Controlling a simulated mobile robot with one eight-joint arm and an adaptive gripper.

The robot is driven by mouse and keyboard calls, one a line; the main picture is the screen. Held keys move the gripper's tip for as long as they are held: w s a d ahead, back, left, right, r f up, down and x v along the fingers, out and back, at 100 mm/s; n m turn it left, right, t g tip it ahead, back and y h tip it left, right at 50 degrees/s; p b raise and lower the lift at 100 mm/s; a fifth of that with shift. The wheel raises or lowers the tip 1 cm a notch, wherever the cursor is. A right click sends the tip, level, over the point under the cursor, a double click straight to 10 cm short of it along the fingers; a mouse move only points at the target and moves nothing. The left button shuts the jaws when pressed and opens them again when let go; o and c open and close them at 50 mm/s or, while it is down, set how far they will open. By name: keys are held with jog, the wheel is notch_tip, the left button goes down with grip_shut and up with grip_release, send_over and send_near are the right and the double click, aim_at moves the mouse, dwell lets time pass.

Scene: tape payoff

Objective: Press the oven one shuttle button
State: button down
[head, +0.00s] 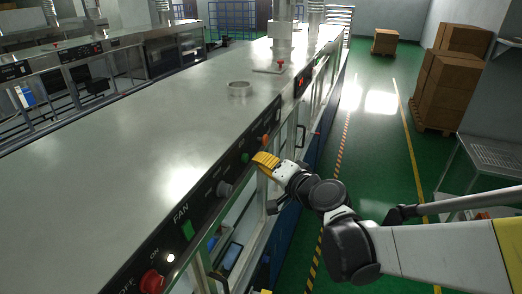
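The long machine's black control panel (205,197) runs along its right edge. It carries a green button (245,158), an orange-red button (264,140), a grey knob (223,190), a green FAN switch (187,230) and a red knob (152,281) marked ON and OFF. The small labels are too blurred to tell which is the oven one shuttle button. My gripper (265,160), with yellow fingertips, is at the panel, just right of the green button and below the orange-red one. Contact cannot be told. I see nothing held, and the finger gap is unclear.
A red button (281,63) stands farther back. Open framework and glass lie below the panel. The green floor aisle (372,140) is clear at right, with stacked cartons (445,85) beyond.

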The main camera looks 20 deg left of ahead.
jog(key=shift+a, duration=0.1)
dwell(0.3)
jog(key=shift+a, duration=0.35)
